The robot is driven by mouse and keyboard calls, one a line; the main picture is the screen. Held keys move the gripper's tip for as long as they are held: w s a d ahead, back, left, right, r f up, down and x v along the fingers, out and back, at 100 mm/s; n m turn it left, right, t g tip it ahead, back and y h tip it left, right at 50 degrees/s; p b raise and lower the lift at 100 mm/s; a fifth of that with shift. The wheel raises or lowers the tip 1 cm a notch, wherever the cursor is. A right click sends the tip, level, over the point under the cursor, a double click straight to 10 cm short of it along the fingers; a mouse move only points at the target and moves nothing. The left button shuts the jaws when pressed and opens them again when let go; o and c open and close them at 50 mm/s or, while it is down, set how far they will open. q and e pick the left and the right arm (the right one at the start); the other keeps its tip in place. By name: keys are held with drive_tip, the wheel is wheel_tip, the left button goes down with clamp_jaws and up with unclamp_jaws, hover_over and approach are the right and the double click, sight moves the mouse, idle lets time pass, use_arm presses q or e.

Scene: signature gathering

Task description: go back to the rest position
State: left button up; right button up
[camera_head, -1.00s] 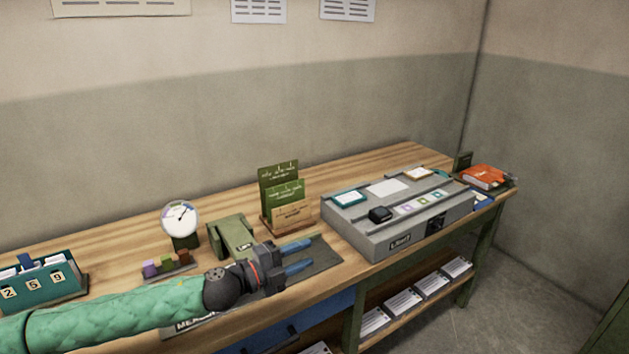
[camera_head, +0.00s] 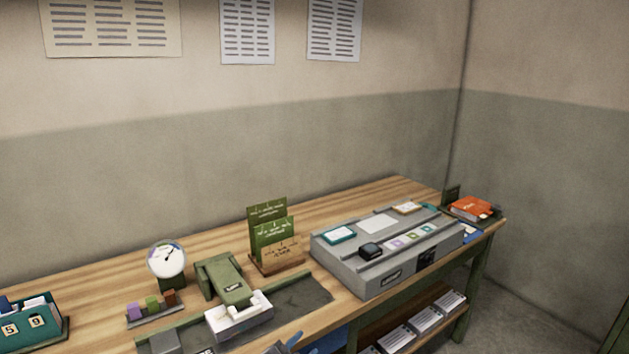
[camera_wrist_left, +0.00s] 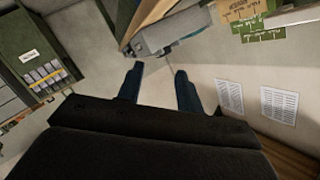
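My left gripper (camera_head: 287,345) shows only as a blue fingertip and a dark part at the bottom edge of the head view, in front of the wooden desk (camera_head: 110,290). In the left wrist view its two blue fingers (camera_wrist_left: 159,80) stand apart with nothing between them, so it is open and empty. The rest of the left arm is out of the head view. My right gripper is in neither view.
On the desk are a grey console (camera_head: 385,272), a green card holder (camera_head: 270,240), a green stapler-like device (camera_head: 225,280) with a white block (camera_head: 240,318), a round dial (camera_head: 167,259) and an orange book (camera_head: 472,208).

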use_arm(q)
drive_tip(key=s+a+f+n+g+y, duration=0.1)
drive_tip(key=s+a+f+n+g, duration=0.2)
drive_tip(key=s+f, duration=0.4)
drive_tip(key=s+a+f+n+g+y, duration=0.2)
drive_tip(key=s+a+f+n+g, duration=0.2)
drive_tip(key=s, duration=0.9)
drive_tip(key=s+a+f+n+g+y, duration=0.2)
drive_tip(key=s+a+f+g, duration=0.3)
drive_tip(key=s+f, duration=0.5)
drive_tip(key=shift+n, duration=0.8)
drive_tip(key=shift+s, duration=0.1)
